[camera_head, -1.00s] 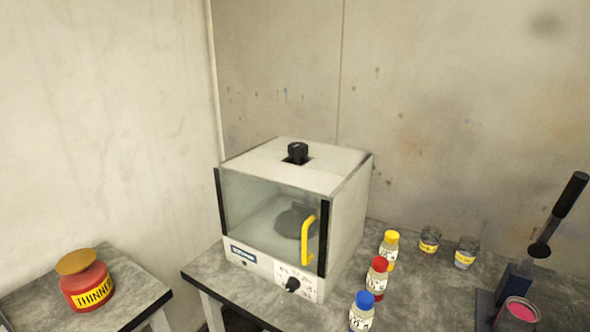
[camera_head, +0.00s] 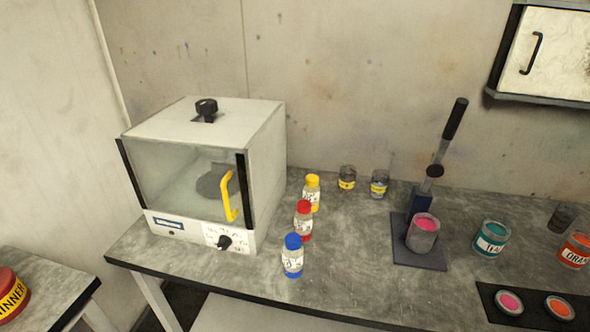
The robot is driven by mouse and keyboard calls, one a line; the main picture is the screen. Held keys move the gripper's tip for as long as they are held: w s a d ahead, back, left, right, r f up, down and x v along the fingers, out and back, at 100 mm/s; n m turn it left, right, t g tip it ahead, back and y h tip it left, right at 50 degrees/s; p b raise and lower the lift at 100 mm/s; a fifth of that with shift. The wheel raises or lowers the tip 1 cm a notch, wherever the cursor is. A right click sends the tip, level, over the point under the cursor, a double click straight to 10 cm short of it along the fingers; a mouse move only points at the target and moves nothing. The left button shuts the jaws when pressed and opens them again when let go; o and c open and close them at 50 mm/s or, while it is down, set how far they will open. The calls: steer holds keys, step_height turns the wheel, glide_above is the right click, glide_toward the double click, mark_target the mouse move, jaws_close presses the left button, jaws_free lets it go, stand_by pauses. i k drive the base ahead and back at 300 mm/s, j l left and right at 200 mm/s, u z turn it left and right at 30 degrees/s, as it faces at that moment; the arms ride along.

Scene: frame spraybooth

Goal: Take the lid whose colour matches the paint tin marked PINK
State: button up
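A grey tin with pink paint showing in its open top (camera_head: 423,236) stands on the base of a lever press (camera_head: 403,250) on the grey bench. I cannot read a PINK marking on it. A round lid with a pink face (camera_head: 509,302) lies on a black mat (camera_head: 488,291) at the lower right. A lid with an orange face (camera_head: 560,308) lies just right of it on the same mat. A tin marked TEAL (camera_head: 490,239) and an orange tin (camera_head: 574,252), partly cut off, stand behind the mat. My gripper is not in view.
A glass-fronted box with a yellow handle (camera_head: 228,196) stands at the bench's left. Yellow-, red- and blue-capped bottles (camera_head: 293,257) stand beside it, with two small jars (camera_head: 380,184) behind. A wall cabinet (camera_head: 549,52) hangs upper right. The front middle of the bench is clear.

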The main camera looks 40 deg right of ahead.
mark_target(508, 302)
steer(key=z, duration=1)
steer(key=k+z, duration=0.35)
steer(key=k+l+z, duration=0.3)
steer(key=i+j, duration=0.05)
steer(key=j, duration=0.05)
